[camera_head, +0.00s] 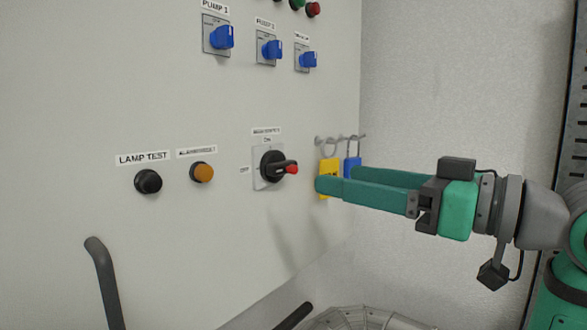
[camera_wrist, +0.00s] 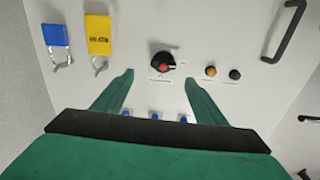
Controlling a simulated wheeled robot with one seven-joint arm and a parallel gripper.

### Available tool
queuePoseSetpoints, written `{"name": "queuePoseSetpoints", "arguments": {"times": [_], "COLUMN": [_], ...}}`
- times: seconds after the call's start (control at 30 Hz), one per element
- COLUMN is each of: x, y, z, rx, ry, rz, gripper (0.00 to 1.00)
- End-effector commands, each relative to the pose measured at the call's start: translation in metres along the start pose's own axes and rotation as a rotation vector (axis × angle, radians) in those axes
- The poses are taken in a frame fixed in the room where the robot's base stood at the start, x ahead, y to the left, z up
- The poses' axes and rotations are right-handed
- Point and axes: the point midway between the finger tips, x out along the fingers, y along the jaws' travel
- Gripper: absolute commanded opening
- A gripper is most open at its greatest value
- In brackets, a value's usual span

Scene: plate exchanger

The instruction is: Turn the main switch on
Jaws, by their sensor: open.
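The main switch (camera_head: 273,168) is a black rotary knob with a red-tipped handle on a grey plate, low on the white panel. In the head view its red tip points right, away from the "ON" text above it. My gripper (camera_head: 324,183) is to the right of the switch and apart from it, with its green fingers pointing at the panel. In the wrist view the switch (camera_wrist: 163,63) sits ahead of the fingers, between their lines. My gripper (camera_wrist: 158,85) is open and empty there.
A yellow padlock (camera_head: 328,166) and a blue padlock (camera_head: 352,166) hang from a rail beside the switch. A black button (camera_head: 148,181) and an orange button (camera_head: 202,172) are to its left. Blue pump switches (camera_head: 221,37) are above. A black handle (camera_head: 103,281) stands out at lower left.

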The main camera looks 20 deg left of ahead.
Motion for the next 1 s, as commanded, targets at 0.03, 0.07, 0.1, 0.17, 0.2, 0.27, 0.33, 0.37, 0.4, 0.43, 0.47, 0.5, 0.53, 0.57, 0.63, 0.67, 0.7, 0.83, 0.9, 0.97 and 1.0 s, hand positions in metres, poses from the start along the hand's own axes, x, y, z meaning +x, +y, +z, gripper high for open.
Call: {"name": "queuePoseSetpoints", "arguments": {"times": [0.03,0.07,0.1,0.17,0.2,0.27,0.33,0.37,0.4,0.43,0.47,0.5,0.53,0.57,0.63,0.67,0.7,0.83,0.9,0.97,1.0], "x": [-0.001,0.000,0.001,0.004,0.008,0.016,0.027,0.032,0.039,0.045,0.050,0.057,0.062,0.068,0.079,0.084,0.090,0.102,0.105,0.106,0.107], "y": [-0.004,-0.005,-0.007,-0.008,-0.008,-0.008,-0.008,-0.008,-0.008,-0.008,-0.008,-0.008,-0.008,-0.008,-0.009,-0.009,-0.009,-0.009,-0.009,-0.008,-0.008], "z": [-0.003,-0.004,-0.005,-0.006,-0.005,-0.005,-0.005,-0.005,-0.004,-0.004,-0.004,-0.004,-0.004,-0.004,-0.004,-0.004,-0.004,-0.004,-0.004,-0.004,-0.004], "rx": [-0.009,-0.013,-0.016,-0.017,-0.017,-0.017,-0.017,-0.016,-0.016,-0.016,-0.016,-0.016,-0.016,-0.015,-0.015,-0.015,-0.015,-0.015,-0.016,-0.016,-0.016], "ry": [-0.009,-0.013,-0.016,-0.019,-0.019,-0.019,-0.018,-0.018,-0.019,-0.019,-0.018,-0.018,-0.018,-0.018,-0.018,-0.017,-0.017,-0.017,-0.017,-0.017,-0.017], "rz": [-0.005,-0.007,-0.010,-0.012,-0.012,-0.014,-0.013,-0.013,-0.014,-0.014,-0.013,-0.013,-0.013,-0.012,-0.014,-0.014,-0.015,-0.015,-0.013,-0.011,-0.010], "gripper": [0.66,0.66,0.66,0.66,0.66,0.66,0.66,0.66,0.66,0.66,0.66,0.66,0.66,0.66,0.66,0.66,0.66,0.66,0.66,0.66,0.66]}}
